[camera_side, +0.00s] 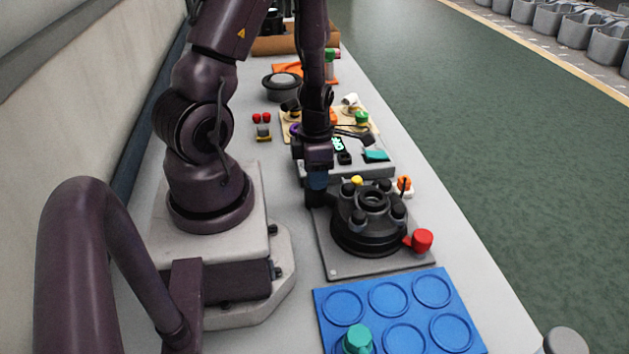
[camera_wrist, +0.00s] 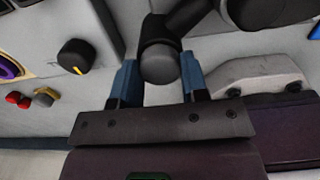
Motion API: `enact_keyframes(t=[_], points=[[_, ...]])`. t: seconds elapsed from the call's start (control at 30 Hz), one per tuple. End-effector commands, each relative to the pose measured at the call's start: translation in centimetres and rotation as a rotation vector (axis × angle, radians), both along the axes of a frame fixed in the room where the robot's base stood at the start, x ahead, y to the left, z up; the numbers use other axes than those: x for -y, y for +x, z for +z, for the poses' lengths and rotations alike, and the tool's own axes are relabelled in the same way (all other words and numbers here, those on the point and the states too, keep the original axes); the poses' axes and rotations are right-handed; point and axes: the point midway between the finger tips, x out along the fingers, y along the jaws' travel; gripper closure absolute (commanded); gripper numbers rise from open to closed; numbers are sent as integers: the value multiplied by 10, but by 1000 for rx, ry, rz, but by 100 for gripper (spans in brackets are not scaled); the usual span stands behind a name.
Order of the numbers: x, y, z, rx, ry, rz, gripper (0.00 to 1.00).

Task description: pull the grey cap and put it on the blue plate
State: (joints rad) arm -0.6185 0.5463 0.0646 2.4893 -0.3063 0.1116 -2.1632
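The dark grey cap (camera_wrist: 160,62) sits between the two blue fingers of my gripper (camera_wrist: 158,80) in the wrist view, on the end of a dark arm. The fingers stand apart, one on each side of it; whether they press on it is unclear. In the side view my gripper (camera_side: 317,190) points down at the left edge of a black round fixture (camera_side: 368,238), and hides the cap there. The blue plate (camera_side: 382,322) lies in front of the fixture, with ring-shaped places. A teal cap (camera_side: 357,340) stands on its front left place.
A red cap (camera_side: 422,240) sticks out at the fixture's right. An orange and white part (camera_side: 404,186) is behind it. A grey panel (camera_side: 380,166) with a teal part stands farther back. Bare table lies left of the blue plate.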

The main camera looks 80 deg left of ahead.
Motion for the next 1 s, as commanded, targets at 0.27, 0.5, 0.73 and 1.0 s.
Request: enact_keyframes(t=[0.27, 0.5, 0.73, 1.0], points=[[0, 0, 1, 0, 1, 0, 88], [0, 0, 6, -1, 1, 0, 88], [0, 0, 10, -1, 1, -1, 88], [0, 0, 16, -1, 1, 0, 88]])
